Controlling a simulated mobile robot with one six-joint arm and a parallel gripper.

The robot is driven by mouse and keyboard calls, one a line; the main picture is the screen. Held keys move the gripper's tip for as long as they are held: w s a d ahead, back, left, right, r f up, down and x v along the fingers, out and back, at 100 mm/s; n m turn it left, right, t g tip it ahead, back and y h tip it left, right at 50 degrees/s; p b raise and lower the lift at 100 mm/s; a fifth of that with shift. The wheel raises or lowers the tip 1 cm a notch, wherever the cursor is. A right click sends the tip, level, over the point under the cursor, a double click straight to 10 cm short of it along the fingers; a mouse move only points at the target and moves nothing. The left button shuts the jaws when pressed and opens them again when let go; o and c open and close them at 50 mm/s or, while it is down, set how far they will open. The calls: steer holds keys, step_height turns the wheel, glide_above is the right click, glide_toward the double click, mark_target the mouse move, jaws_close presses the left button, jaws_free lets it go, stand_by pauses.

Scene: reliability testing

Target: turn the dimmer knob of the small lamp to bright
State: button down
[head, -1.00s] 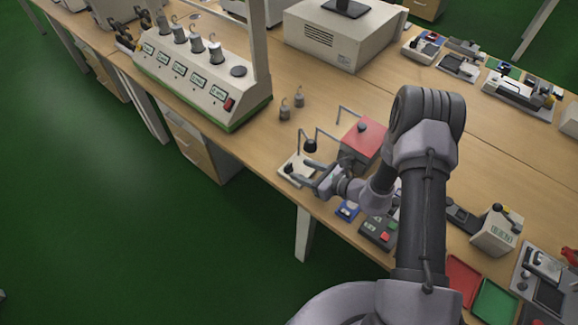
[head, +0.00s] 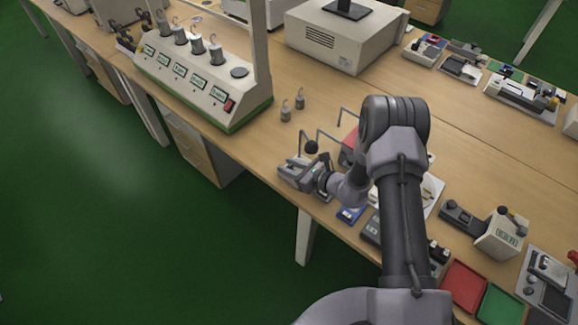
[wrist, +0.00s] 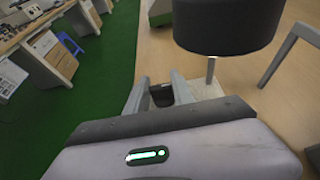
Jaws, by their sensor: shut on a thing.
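The small lamp has a black shade (head: 311,147) on a thin post. Its pale base (wrist: 213,87) stands near the table's front edge. In the wrist view the shade (wrist: 228,25) fills the upper right, with the post (wrist: 210,72) below it. The dark dimmer knob (wrist: 162,96) shows between the fingers in the wrist view. My gripper (wrist: 160,90) is shut on the knob, with one finger on each side. In the head view my gripper (head: 292,170) is low over the lamp base and hides the knob. The knob's setting cannot be read.
A red-topped box (head: 350,142) is just right of the lamp, partly behind my arm. A blue item (head: 349,214) lies near the front edge. Two small weights (head: 292,108) stand behind the lamp. Red (head: 464,284) and green (head: 500,303) trays are at lower right.

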steer(key=shift+g, duration=0.3)
steer(key=n+g+b, duration=0.1)
steer(key=n+g+y+b, duration=0.1)
steer(key=n+b, duration=0.1)
steer(key=shift+f+g+y, duration=0.2)
steer(key=shift+g+y, duration=0.1)
steer(key=shift+g, duration=0.1)
steer(key=shift+r+n+g+y+b, duration=0.1)
steer(key=shift+n+g+y+b, duration=0.3)
steer(key=shift+n+g+b, duration=1.05)
steer(key=shift+r, duration=0.1)
steer(key=c, duration=1.1)
jaws_free()
steer(key=shift+d, duration=0.1)
steer(key=p+v, duration=0.4)
steer(key=v, duration=1.3)
steer(key=shift+d, duration=0.15)
